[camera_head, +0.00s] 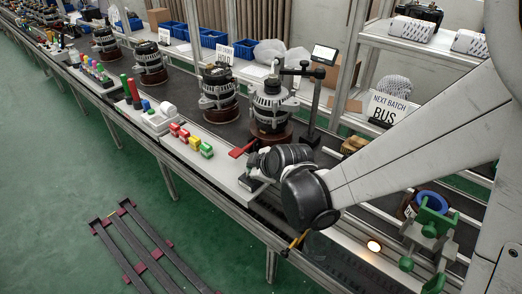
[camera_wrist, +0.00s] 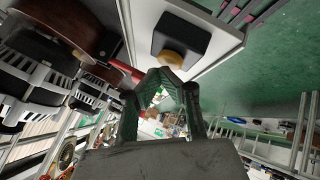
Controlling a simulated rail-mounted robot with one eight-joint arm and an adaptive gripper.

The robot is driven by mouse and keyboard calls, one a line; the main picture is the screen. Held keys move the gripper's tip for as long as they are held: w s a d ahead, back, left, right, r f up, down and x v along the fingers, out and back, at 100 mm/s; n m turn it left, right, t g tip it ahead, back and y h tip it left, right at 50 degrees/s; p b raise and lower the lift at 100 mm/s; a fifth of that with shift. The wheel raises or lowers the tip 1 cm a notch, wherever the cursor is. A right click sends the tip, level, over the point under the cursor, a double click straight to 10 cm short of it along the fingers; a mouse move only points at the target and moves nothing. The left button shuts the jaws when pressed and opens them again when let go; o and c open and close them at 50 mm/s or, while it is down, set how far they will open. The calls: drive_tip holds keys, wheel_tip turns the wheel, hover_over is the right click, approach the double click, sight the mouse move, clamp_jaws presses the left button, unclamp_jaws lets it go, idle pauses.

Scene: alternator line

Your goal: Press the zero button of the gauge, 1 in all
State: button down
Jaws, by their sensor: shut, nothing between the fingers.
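A dark display (camera_head: 324,54) with a pale screen stands on a black post (camera_head: 313,100), whose side arm reaches over an alternator (camera_head: 271,105). It looks like the gauge, but I cannot make out a button on it. A black block (camera_wrist: 181,36) with a round brass-coloured button (camera_wrist: 173,60) sits on a white plate in the wrist view. I cannot tell for sure whether this is the zero button. My gripper (camera_wrist: 162,74) is shut and empty, its fingertips close to the brass button in that picture. Any contact is unclear. In the head view my wrist hides the fingers.
Several alternators stand along the dark line. Red, yellow and green blocks (camera_head: 191,140) and a red handle (camera_head: 242,148) lie on the front ledge. The green floor in front is mostly open.

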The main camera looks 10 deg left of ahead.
drive_tip(key=shift+r, duration=0.5)
drive_tip(key=shift+r, duration=0.1)
drive_tip(key=shift+r+p, duration=1.85)
drive_tip(key=shift+r, duration=0.6)
drive_tip(key=s+d+r+m+h, duration=0.1)
drive_tip(key=s+d+r+m, duration=0.15)
drive_tip(key=d, duration=0.45)
drive_tip(key=s+d+r+m+h, duration=0.1)
drive_tip(key=d+r+m, duration=0.25)
drive_tip(key=d, duration=0.25)
drive_tip(key=s+d+r+m+h, duration=0.1)
drive_tip(key=s+d+r+m, duration=0.2)
drive_tip(key=d, duration=0.4)
drive_tip(key=s+d+r+m+h, duration=0.2)
drive_tip(key=s+d+m, duration=0.6)
drive_tip(key=s+d, duration=0.4)
drive_tip(key=shift+s+d+r+m+h, duration=0.3)
drive_tip(key=shift+d+h, duration=0.3)
drive_tip(key=shift+d, duration=0.5)
